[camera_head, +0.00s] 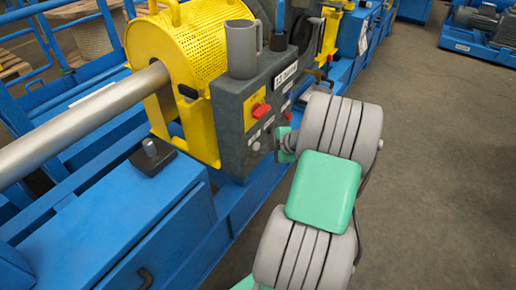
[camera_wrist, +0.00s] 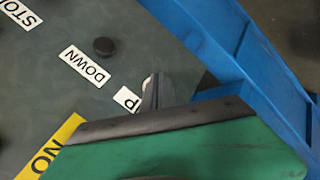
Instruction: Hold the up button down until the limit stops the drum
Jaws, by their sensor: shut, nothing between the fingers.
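The dark grey control box (camera_head: 230,135) stands on the blue frame, with a red switch (camera_head: 259,111) on a yellow plate. The wrist view shows its panel (camera_wrist: 60,80) at a slant, with STOP and DOWN labels and a label (camera_wrist: 127,99) of which only the P shows. A round black button (camera_wrist: 104,46) stands beside the DOWN label. My gripper (camera_wrist: 158,88) is shut and empty, its tips beside the P label. No button shows at that label; the fingers may hide it. I cannot tell whether they touch the panel. The head view shows my gripper (camera_head: 284,146) edge-on at the box's right side.
A grey mug (camera_head: 242,50) stands on the box. A yellow perforated guard (camera_head: 180,45) surrounds a steel shaft (camera_head: 85,122) at left. A black block with a stud (camera_head: 152,156) sits on the blue frame (camera_head: 130,215). Bare floor (camera_head: 440,150) lies to the right.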

